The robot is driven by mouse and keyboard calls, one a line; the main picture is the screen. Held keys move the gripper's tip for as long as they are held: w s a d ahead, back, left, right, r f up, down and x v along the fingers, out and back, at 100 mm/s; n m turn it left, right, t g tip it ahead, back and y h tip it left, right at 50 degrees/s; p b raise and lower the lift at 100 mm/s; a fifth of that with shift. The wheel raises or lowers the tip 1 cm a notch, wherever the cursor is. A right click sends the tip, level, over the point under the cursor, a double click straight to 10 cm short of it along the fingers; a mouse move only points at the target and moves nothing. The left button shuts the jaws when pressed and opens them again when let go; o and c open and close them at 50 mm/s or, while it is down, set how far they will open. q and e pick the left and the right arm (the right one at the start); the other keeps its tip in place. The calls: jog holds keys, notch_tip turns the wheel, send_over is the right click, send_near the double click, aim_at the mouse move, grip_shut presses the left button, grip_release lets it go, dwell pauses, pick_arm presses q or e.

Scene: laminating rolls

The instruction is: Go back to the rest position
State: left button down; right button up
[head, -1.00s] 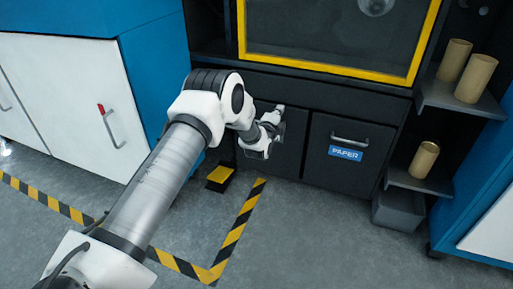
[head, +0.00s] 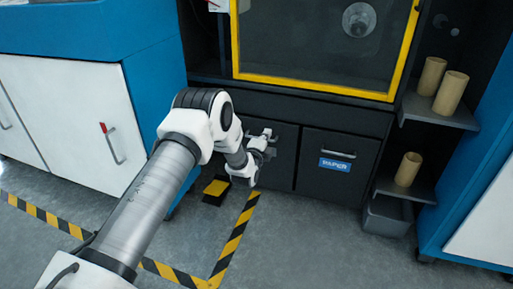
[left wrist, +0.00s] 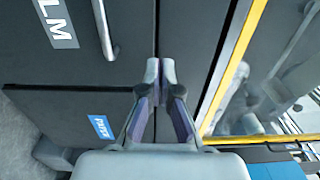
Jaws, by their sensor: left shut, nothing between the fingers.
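My left arm reaches in from the left in the head view. Its gripper (head: 266,139) is in front of the dark cabinet, by the left drawer front and left of the PAPER drawer (head: 335,180). In the left wrist view the two fingertips (left wrist: 161,72) are close together, shut with nothing between them. Behind them are a drawer front with a bar handle (left wrist: 104,28) and a label ending in "LM", and a blue label (left wrist: 101,126) on the other drawer front. My right gripper is in neither view.
Above the drawers is a window with a yellow frame (head: 310,88). Shelves at right hold cardboard rolls (head: 450,92), with a grey bin (head: 388,215) below. A blue and white cabinet (head: 80,110) stands at left. Yellow-black tape (head: 235,240) marks open floor.

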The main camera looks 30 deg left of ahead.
pick_arm(q)
jog(key=s+d+f+n+g+h+p, duration=0.1)
jog(key=s+d+f+g, duration=0.2)
jog(key=s+d+f, duration=0.45)
jog(key=s+d+f+n+g+h, duration=0.1)
jog(key=s+d+f+g, duration=0.3)
jog(key=s, duration=0.6)
jog(key=s+d+f+n+g+h+p, duration=0.1)
jog(key=s+d+f+g+h, duration=0.1)
jog(key=s+f, duration=0.6)
jog(key=s+d+n+g, duration=0.3)
jog(key=s+n+g, duration=0.8)
jog(key=s, duration=1.4)
notch_tip(320, 180, up, 37)
jog(key=n+t+p, duration=0.1)
jog(key=t+p, duration=0.1)
jog(key=p, duration=3.5)
jog(key=shift+a+n+p, duration=0.25)
jog(key=shift+n+p, duration=0.15)
jog(key=shift+w, duration=0.1)
